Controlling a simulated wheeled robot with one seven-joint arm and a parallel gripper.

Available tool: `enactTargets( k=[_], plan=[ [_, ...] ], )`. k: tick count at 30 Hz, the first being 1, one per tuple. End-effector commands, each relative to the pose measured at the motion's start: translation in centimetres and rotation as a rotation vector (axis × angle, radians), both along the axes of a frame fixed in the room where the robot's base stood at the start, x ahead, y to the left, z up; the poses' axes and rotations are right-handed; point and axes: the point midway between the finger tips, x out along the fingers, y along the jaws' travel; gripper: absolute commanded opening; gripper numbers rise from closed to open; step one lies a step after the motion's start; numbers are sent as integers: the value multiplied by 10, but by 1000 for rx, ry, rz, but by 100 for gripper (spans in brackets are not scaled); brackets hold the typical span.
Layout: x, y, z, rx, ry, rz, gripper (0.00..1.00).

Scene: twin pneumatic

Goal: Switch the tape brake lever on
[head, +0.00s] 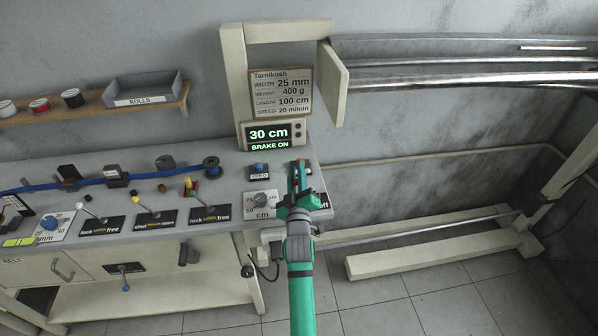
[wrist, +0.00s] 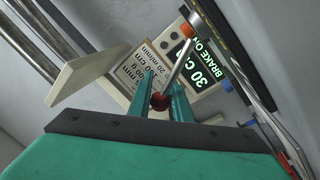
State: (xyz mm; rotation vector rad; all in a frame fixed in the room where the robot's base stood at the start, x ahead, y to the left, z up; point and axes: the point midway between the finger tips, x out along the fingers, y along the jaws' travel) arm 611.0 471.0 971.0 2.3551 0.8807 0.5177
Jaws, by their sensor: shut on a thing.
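The tape brake lever is a metal rod (wrist: 180,62) with a dark red knob (wrist: 160,101) at its end. In the wrist view the knob sits between the two fingers of my gripper (wrist: 163,92), which are shut on it. In the head view my gripper (head: 299,172) is over the right end of the bench and hides most of the lever. Part of its black label plate (head: 323,201) shows, with the end of the word "off". The display (head: 268,136) reads "30 cm" and "BRAKE ON"; it also shows in the wrist view (wrist: 202,75).
Left of my gripper are a ZERO button (head: 259,169) and a cm dial (head: 261,200). Several other levers stand along the bench (head: 222,166). A sign (head: 281,91) hangs above the display, with a beige frame around it. Metal rails run at the right.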

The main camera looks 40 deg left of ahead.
Motion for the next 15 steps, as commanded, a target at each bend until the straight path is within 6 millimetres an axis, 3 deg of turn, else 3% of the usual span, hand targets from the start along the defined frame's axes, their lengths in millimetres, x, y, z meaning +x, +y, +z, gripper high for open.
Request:
enactTargets(
  k=[4,5,7,15],
  plan=[
    [-1,3,0,-2,0,4,0],
    [-1,2,0,-2,0,4,20],
    [-1,2,0,-2,1,4,37],
    [0,0,-1,-1,1,0,37]
  ],
)
